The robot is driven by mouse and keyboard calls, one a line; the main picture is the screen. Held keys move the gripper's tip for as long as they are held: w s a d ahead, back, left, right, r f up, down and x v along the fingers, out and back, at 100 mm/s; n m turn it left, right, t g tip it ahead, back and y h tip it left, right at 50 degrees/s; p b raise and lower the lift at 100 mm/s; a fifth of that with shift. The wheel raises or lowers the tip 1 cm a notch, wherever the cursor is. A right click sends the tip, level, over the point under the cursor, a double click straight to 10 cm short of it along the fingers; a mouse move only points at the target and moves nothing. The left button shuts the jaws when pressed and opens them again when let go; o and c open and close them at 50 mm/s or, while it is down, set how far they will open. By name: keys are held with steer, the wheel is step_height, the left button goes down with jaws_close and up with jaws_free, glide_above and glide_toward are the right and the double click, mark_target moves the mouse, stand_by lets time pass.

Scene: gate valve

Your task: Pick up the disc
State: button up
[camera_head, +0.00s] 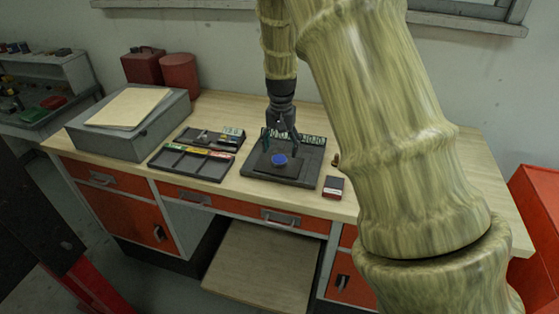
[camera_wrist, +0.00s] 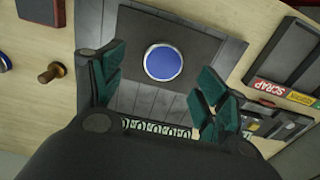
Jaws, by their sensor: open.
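The disc (camera_head: 279,160) is small, round and blue. It lies on a dark square pad on a grey slatted board (camera_head: 254,172) on the workbench. In the wrist view the disc (camera_wrist: 163,62) shows a blue face with a pale rim, near the middle of the dark pad (camera_wrist: 190,38). My gripper (camera_head: 283,146) is above the board, by the disc. In the wrist view my gripper (camera_wrist: 160,90) is open, with one green-padded finger on each side and nothing between them. The disc appears beyond the fingertips, apart from them.
A sectioned tray (camera_head: 190,170) with labels, one reading SCRAP, stands left of the board. A small red and dark box (camera_head: 333,187) and a brass knob-like piece (camera_wrist: 50,73) lie on the other side. A grey case (camera_head: 150,137) stands at the bench's left.

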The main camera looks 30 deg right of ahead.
mark_target(279, 159)
steer(key=shift+w+a+f+p, duration=0.15)
steer(key=shift+f+p, duration=0.35)
steer(key=shift+f, duration=0.7)
steer(key=shift+w+d+f+p, duration=0.1)
steer(key=shift+f+p, duration=0.4)
steer(key=shift+f, duration=0.65)
steer(key=c, duration=1.4)
steer(key=shift+r, duration=0.1)
